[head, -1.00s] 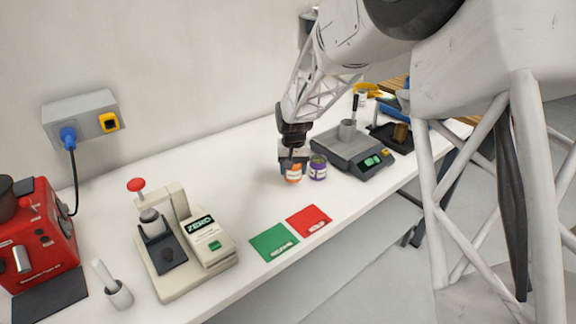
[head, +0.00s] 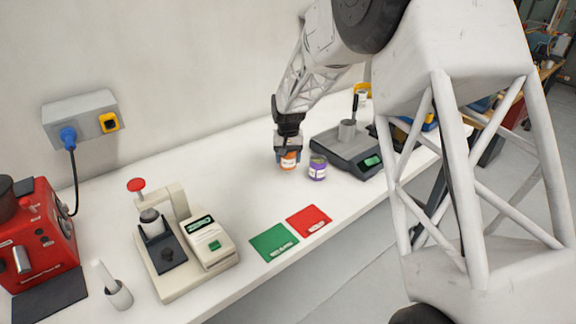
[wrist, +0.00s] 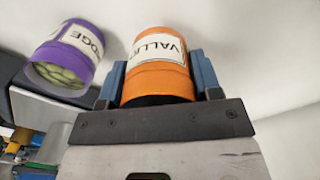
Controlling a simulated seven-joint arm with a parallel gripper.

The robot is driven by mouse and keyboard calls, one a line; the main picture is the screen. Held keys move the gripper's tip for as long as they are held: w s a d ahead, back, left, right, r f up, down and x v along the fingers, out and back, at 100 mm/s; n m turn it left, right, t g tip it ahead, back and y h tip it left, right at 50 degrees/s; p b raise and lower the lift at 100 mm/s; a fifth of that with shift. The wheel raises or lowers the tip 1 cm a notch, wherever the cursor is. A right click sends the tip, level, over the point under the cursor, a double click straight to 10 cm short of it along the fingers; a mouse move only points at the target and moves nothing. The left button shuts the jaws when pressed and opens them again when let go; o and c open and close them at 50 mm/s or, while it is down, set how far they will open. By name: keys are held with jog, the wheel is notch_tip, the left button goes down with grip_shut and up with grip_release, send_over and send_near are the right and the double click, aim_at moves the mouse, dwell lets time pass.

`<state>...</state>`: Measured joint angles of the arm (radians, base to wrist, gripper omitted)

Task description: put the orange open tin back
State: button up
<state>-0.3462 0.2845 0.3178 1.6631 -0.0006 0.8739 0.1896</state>
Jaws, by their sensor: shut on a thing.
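The orange tin (head: 289,162) with a white label is between the jaws of my gripper (head: 288,152), just left of the purple tin. In the wrist view the orange tin (wrist: 158,62) sits between the two blue-grey fingers (wrist: 160,82), its label partly reading "VALLE". My gripper is shut on it. In the head view the tin is at or slightly above the white table; I cannot tell if it touches. The purple tin (head: 318,168) stands apart on the table, and in the wrist view it (wrist: 68,55) shows greenish contents.
A scale (head: 346,152) with a metal cup stands right of the tins. Green (head: 273,242) and red (head: 309,220) cards lie near the front edge. A beige device (head: 183,245) and a red machine (head: 37,240) are at left. The table (head: 228,180) left of my gripper is clear.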

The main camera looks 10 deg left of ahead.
aim_at(288, 165)
jog(key=shift+f, duration=0.1)
jog(key=shift+f, duration=1.65)
jog(key=shift+f, duration=0.15)
jog(key=o, duration=1.3)
notch_tip(288, 165, up, 12)
jog(key=shift+r, duration=0.15)
